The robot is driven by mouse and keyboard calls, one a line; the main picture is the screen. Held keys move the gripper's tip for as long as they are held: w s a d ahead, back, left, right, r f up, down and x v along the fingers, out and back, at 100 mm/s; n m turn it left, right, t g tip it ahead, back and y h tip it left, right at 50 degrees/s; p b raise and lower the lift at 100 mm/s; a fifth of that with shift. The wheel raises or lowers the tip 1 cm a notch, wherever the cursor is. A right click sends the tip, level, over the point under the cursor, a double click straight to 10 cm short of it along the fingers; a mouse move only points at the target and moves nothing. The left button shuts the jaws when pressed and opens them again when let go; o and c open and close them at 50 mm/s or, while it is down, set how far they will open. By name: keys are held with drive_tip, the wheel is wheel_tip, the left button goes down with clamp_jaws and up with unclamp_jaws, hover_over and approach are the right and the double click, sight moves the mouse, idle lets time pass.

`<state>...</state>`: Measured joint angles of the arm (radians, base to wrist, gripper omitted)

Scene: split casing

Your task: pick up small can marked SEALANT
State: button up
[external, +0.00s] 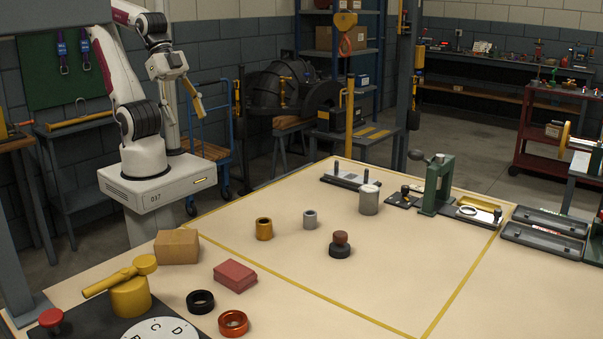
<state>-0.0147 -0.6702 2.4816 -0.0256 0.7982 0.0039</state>
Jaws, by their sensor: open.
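No lettering is readable on the cans at this size, so I cannot tell which one is marked SEALANT. A grey-white can (369,200) with a lighter top stands upright at the back middle of the table. A smaller grey cylinder (310,219) stands to its left and nearer. My gripper (197,102) is raised at the left above the table's back edge, well away from both. It is open, and nothing shows in it.
A yellow ring-like cylinder (264,229) and a dark knobbed part (340,245) stand near the cans. A cardboard box (177,247), red block (235,276), black ring (200,302) and orange ring (233,323) lie front left. A green press (437,185) stands behind. The table's right front is clear.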

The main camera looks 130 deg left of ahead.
drive_tip(key=w+a+f+n+t+y, duration=0.1)
drive_tip(key=w+a+f+n, duration=0.15)
drive_tip(key=w, duration=0.65)
drive_tip(key=w+a+f+n+t+y, duration=0.15)
drive_tip(key=w+a, duration=0.25)
drive_tip(key=w, duration=0.6)
drive_tip(key=w+a+f+n+t, duration=0.1)
drive_tip(key=w+a+f+t, duration=0.2)
drive_tip(key=w, duration=0.6)
drive_tip(key=n+g+y, duration=0.1)
drive_tip(key=n+y, duration=0.3)
drive_tip(key=y, duration=0.4)
approach(369, 194)
drive_tip(key=a, duration=0.1)
drive_tip(key=a+f, duration=0.1)
drive_tip(key=a, duration=0.1)
drive_tip(key=shift+w+a+f, duration=0.2)
drive_tip(key=shift+w+f, duration=0.05)
drive_tip(key=shift+f, duration=0.05)
drive_tip(key=shift+s+a+f, duration=0.15)
drive_tip(key=shift+a+f, duration=0.1)
drive_tip(key=shift+a, duration=0.05)
drive_tip(key=shift+x, duration=1.35)
